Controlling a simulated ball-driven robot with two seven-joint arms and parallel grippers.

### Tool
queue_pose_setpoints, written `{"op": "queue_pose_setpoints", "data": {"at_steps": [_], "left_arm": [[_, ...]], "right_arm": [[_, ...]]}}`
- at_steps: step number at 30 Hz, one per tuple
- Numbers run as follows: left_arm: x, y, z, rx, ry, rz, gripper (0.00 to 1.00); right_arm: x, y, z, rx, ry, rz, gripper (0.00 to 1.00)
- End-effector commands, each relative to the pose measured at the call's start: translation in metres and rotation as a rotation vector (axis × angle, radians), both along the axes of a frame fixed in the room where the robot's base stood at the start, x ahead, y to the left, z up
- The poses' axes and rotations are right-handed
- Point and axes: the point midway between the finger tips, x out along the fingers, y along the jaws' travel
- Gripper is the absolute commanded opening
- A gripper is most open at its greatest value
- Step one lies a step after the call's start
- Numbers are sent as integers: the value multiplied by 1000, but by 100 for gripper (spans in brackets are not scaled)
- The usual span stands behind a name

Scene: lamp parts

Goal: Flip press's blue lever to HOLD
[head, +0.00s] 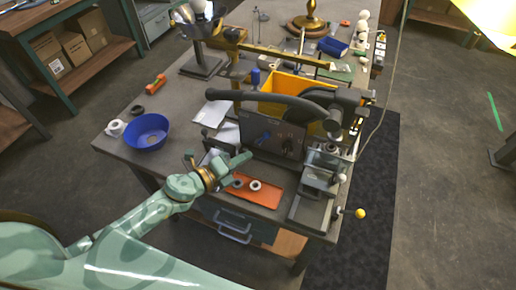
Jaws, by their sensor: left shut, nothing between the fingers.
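The press (283,128) is a dark grey machine with a long curved handle, standing on the workbench. On its front panel is a small blue lever (263,138), left of a round dark knob. I cannot read the panel's labels or tell which position the lever points to. My left gripper (241,160) is at the lower left of the panel, just below and left of the blue lever. It is shut and empty, and seems apart from the lever. My right gripper is not in view.
An orange tray (267,199) with small rings lies below the gripper. A blue bowl (147,142) stands at the bench's left. A yellow bin (278,83) is behind the press. A small vice-like fixture (321,170) stands at right. The bench's left middle is mostly clear.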

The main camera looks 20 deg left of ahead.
Motion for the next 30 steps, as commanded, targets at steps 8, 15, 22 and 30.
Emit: {"op": "queue_pose_setpoints", "data": {"at_steps": [8, 15, 22, 30], "left_arm": [[41, -23, -7, -2, -1, 0, 0], [72, -40, -16, -1, -1, 1, 0], [81, -45, -17, -1, 0, 0, 0], [81, -45, -17, -1, 0, 0, 0]], "right_arm": [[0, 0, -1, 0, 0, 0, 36], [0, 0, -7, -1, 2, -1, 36], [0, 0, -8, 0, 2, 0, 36], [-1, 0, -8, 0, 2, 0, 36]]}}
